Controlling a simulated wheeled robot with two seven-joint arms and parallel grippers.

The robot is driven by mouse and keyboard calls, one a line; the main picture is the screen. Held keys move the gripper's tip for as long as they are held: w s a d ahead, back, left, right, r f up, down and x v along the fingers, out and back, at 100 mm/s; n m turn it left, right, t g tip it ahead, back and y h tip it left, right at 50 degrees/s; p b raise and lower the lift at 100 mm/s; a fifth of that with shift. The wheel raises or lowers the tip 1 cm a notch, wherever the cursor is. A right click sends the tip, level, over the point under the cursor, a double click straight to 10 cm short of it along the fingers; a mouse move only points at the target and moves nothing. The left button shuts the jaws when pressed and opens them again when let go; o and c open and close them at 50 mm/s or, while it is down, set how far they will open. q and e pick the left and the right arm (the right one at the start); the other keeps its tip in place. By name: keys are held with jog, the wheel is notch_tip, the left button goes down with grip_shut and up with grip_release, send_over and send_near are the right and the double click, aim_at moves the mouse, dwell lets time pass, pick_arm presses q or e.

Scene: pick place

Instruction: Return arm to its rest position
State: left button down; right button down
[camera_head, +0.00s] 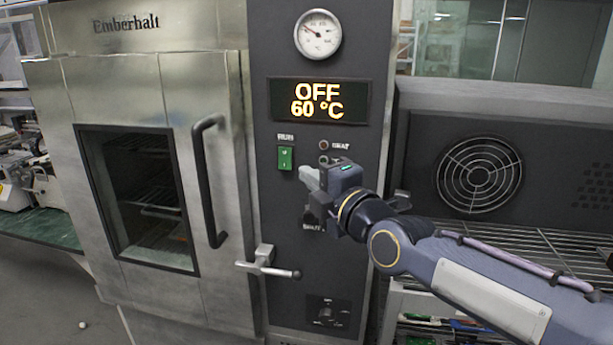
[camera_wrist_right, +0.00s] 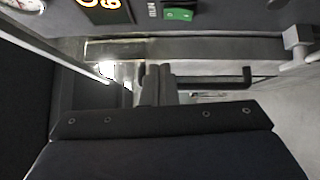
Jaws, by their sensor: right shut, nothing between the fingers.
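My right arm (camera_head: 480,282) reaches in from the right in the head view. My right gripper (camera_head: 308,180) is shut and empty in front of the oven's dark control panel (camera_head: 262,210), just right of the green RUN switch (camera_head: 285,158). In the right wrist view, the closed fingers (camera_wrist_right: 158,84) show in the middle, with the green switch at the top. The gripper hides part of the panel's middle. My left gripper is in neither view.
The steel oven (camera_head: 105,80) has a closed windowed door with a black handle (camera_head: 206,180). A metal latch lever (camera_head: 268,264) sticks out below. The display (camera_head: 320,101) reads OFF, 60 °C. A round fan grille (camera_head: 479,174) and wire rack (camera_head: 560,250) are at the right.

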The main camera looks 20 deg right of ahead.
dwell(0.3)
jog(key=s+f+m+g, duration=1.2)
jog(key=s+f+m, duration=1)
jog(key=s+f, duration=0.3)
notch_tip(320, 180, down, 2)
jog(key=shift+s+a+f, duration=0.1)
jog(key=shift+s+a, duration=0.1)
